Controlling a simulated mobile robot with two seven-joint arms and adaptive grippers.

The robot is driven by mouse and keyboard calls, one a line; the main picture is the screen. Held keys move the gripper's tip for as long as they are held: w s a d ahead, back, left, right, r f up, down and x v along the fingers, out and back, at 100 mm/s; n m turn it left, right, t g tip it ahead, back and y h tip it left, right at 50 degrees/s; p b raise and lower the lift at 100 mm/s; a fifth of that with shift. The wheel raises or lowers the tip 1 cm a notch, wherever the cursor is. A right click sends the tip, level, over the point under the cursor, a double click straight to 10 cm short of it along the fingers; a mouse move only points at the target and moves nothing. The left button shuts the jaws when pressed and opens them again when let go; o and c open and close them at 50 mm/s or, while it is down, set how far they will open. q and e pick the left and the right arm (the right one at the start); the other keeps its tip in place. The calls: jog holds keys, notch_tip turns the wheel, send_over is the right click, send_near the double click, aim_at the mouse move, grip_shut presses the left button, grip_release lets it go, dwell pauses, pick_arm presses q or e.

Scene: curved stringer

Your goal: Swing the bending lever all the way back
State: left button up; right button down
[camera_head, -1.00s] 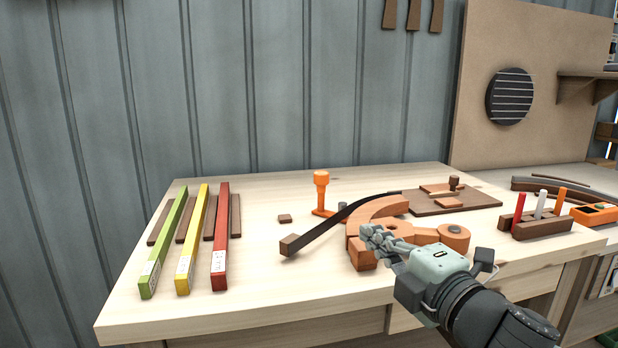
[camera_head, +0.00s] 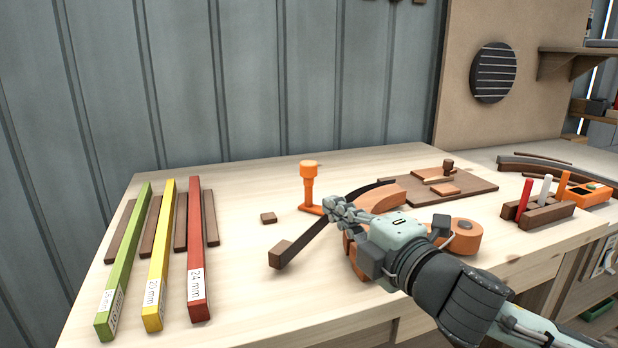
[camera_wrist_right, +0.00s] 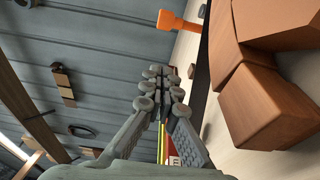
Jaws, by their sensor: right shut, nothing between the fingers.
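My right gripper (camera_head: 334,208) is shut and empty. It hovers in front of the curved orange-brown former (camera_head: 383,199) and overlaps the dark strip (camera_head: 371,188) in the head view; contact cannot be told. The strip bends along the former and ends at a brown block (camera_head: 281,254) at the front left. An orange upright handle (camera_head: 309,184) on a flat orange arm, apparently the bending lever, stands just behind the gripper. In the wrist view the closed fingers (camera_wrist_right: 160,84) point towards the handle (camera_wrist_right: 178,22) and sit beside the former's blocks (camera_wrist_right: 262,105). My left gripper is out of view.
Green (camera_head: 124,260), yellow (camera_head: 160,255) and red (camera_head: 197,250) bars lie at the left. A small brown block (camera_head: 268,218) lies left of the handle. A brown board (camera_head: 470,195) and a marker holder (camera_head: 540,214) stand at the right. The table between bars and handle is mostly clear.

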jog(key=shift+w+a, duration=0.15)
jog(key=shift+w, duration=0.15)
jog(key=p+x, duration=0.1)
jog(key=x, duration=0.8)
jog(key=shift+w+a+r, duration=0.15)
jog(key=shift+w+a, duration=0.1)
jog(key=shift+w, duration=0.1)
jog(key=shift+w+d+p, duration=0.15)
jog(key=shift+w+d, duration=0.1)
jog(key=shift+w, duration=0.3)
jog(key=shift+w+d+p, duration=0.15)
jog(key=shift+w+d, duration=0.1)
jog(key=shift+w, duration=0.35)
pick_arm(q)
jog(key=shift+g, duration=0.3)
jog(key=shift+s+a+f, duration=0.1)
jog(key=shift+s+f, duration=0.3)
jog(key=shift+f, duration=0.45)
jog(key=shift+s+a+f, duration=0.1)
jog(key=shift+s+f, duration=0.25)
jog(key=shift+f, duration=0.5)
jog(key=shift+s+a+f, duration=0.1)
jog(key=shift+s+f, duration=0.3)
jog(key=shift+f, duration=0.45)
pick_arm(e)
jog(key=shift+w+d, duration=0.2)
jog(key=shift+w, duration=0.4)
